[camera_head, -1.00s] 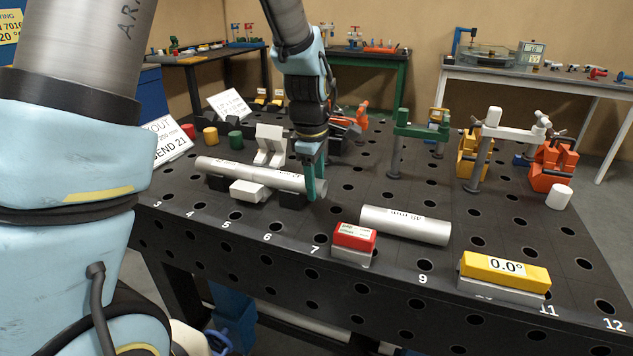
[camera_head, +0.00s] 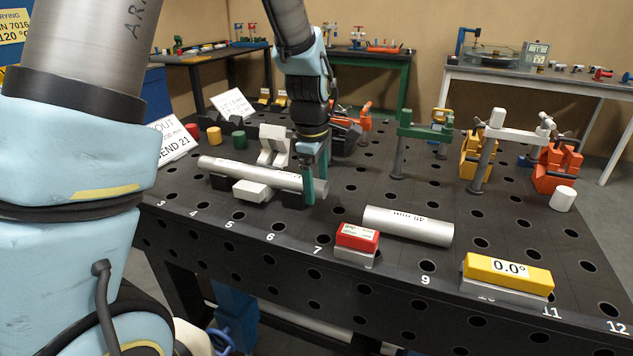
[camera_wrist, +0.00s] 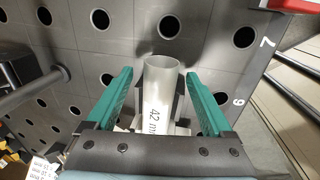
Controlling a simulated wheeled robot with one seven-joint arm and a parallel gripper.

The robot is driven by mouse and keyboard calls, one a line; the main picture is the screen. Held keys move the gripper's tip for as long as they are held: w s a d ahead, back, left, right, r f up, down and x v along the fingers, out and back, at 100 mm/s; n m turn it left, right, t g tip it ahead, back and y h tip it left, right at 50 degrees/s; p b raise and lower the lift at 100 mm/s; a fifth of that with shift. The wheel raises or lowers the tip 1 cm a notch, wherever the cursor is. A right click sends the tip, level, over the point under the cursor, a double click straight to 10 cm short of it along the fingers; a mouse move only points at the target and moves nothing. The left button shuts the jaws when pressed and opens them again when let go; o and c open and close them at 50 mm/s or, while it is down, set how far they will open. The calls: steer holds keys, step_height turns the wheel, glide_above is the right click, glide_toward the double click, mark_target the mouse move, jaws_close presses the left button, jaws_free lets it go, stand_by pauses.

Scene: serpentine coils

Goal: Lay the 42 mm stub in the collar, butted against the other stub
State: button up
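The 42 mm stub (camera_wrist: 158,95) is a grey tube with its label facing the wrist camera. In the head view it forms the right end of a grey pipe line lying in the collar, which has dark cradle blocks (camera_head: 292,200) and a white clamp block (camera_head: 251,190). The other stub (camera_head: 222,166) is the left part of that line. The seam is too small to tell whether the ends touch. My gripper (camera_head: 315,183) straddles the right end. In the wrist view its green fingers (camera_wrist: 160,98) stand open, with gaps on both sides of the stub.
A loose grey pipe (camera_head: 408,226) lies to the right. A red block (camera_head: 357,237) and a yellow level reading 0.0° (camera_head: 507,272) sit near the front edge. A green clamp stand (camera_head: 424,133) rises behind.

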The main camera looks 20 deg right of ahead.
step_height(320, 180, up, 11)
steer(key=s+a+b, duration=0.1)
steer(key=s+a+f+m, duration=0.1)
steer(key=a+f+m, duration=0.2)
steer(key=a, duration=0.6)
steer(key=s+a+f+m, duration=0.1)
steer(key=a+f+m, duration=0.2)
steer(key=a, duration=0.7)
steer(key=s+a+f+m+y, duration=0.1)
steer(key=a+f+m, duration=0.2)
steer(key=a, duration=0.6)
steer(key=shift+s+a+f+m, duration=0.25)
steer(key=shift+s+a+m, duration=0.05)
steer(key=shift+m, duration=0.5)
